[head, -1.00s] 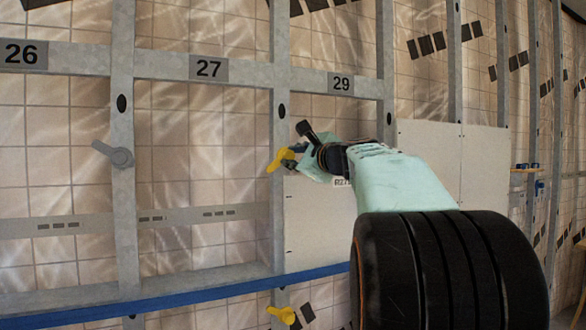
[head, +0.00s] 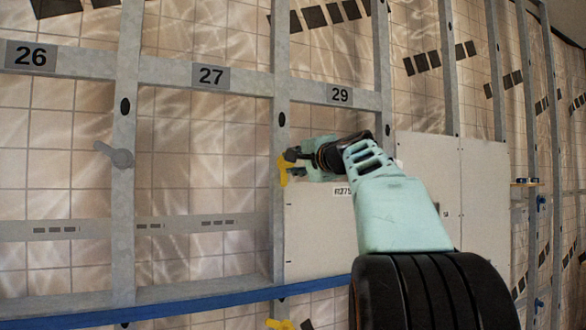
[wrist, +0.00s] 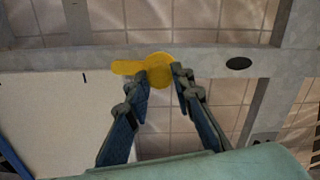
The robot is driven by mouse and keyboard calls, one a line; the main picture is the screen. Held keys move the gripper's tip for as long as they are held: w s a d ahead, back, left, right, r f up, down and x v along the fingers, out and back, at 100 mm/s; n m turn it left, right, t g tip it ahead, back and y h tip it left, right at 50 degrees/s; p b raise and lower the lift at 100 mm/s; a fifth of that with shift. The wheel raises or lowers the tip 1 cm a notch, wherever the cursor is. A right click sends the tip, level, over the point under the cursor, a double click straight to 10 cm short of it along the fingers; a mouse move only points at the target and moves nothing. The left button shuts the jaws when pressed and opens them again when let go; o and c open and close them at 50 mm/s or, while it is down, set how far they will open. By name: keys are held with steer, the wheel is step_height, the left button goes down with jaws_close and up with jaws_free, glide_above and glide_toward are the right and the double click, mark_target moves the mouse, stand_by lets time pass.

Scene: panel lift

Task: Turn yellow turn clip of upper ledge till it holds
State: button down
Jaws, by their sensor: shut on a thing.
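The yellow turn clip (head: 283,172) sits on the grey upright post, at the upper left corner of the pale panel (head: 318,225). My gripper (head: 290,163) reaches it from the right and is shut on it. In the wrist view, my fingertips (wrist: 160,72) are on either side of the clip's round hub (wrist: 157,64). The clip's lever (wrist: 124,67) points left there, along the post and beside the panel edge (wrist: 62,85). In the head view the clip stands nearly upright along the post, and my fingers hide part of it.
A second yellow clip (head: 279,324) shows at the bottom edge, below the blue rail (head: 200,302). A grey turn clip (head: 117,155) is on the post at left. Another pale panel (head: 485,190) stands right of my arm. Open tiled bays lie to the left.

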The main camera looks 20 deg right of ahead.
steer(key=shift+n, duration=0.5)
steer(key=c, duration=1.7)
jaws_free()
steer(key=s, duration=1.2)
steer(key=shift+d, duration=0.2)
steer(key=shift+a, duration=0.1)
